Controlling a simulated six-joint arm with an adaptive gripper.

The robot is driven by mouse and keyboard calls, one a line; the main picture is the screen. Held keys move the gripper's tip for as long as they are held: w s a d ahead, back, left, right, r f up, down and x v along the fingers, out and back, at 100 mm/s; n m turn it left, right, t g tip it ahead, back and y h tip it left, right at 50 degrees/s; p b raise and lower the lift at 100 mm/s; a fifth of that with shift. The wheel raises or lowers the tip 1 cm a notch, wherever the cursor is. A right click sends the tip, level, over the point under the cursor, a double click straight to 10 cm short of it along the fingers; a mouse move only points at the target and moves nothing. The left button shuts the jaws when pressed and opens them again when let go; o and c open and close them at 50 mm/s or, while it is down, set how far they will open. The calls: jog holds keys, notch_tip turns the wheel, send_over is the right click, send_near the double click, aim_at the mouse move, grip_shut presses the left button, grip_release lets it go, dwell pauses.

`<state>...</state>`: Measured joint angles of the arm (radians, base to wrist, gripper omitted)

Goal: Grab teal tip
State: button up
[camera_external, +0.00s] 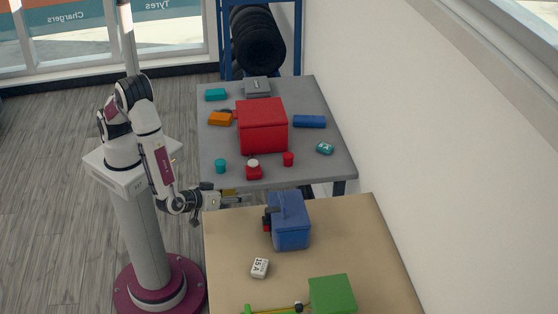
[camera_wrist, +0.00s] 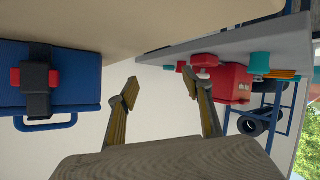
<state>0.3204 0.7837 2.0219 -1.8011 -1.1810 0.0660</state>
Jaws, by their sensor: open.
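Several teal things lie on the grey table; I cannot tell which is the tip. A small teal cylinder (camera_external: 220,166) stands at its near left, a teal block (camera_external: 215,94) lies at the far left, and a teal piece with a white mark (camera_external: 325,148) lies at the right. The upside-down wrist view shows a teal cylinder (camera_wrist: 260,63) and a smaller teal piece (camera_wrist: 180,66) at the upper right. My gripper (camera_external: 242,199) is at the left edge of the wooden table, near the gap between tables. In the wrist view my gripper (camera_wrist: 160,87) is open and empty.
The grey table (camera_external: 215,140) holds a red box (camera_external: 262,125), small red pieces, an orange block (camera_external: 220,118) and a blue block (camera_external: 309,121). The wooden table (camera_external: 225,245) holds a blue box (camera_external: 291,230), a white labelled block (camera_external: 260,267) and a green box (camera_external: 332,294).

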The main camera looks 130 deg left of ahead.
aim_at(219, 163)
jog(key=s+a+f+n+g, duration=0.1)
jog(key=s+a+g, duration=0.1)
jog(key=s, duration=0.3)
jog(key=s+a+f+n+g+y, duration=0.1)
jog(key=s+a+g, duration=0.1)
jog(key=s+g, duration=0.2)
jog(key=s+a+f+n+g+y, duration=0.1)
jog(key=s+a+g, duration=0.1)
jog(key=s, duration=0.6)
jog(key=shift+a+f+n+g, duration=0.3)
jog(key=shift+a+g, duration=0.05)
jog(key=shift+g, duration=0.05)
jog(key=shift+s+a+g, duration=0.1)
jog(key=shift+s+g, duration=0.2)
jog(key=shift+s, duration=0.1)
jog(key=shift+a, duration=0.1)
jog(key=shift+x, duration=1.2)
jog(key=shift+w+r+x, duration=0.1)
jog(key=shift+r+x, duration=0.05)
jog(key=shift+x, duration=0.7)
jog(key=shift+w+r+x, duration=0.1)
jog(key=shift+r+x, duration=0.05)
jog(key=shift+x, duration=1.75)
jog(key=shift+w, duration=0.1)
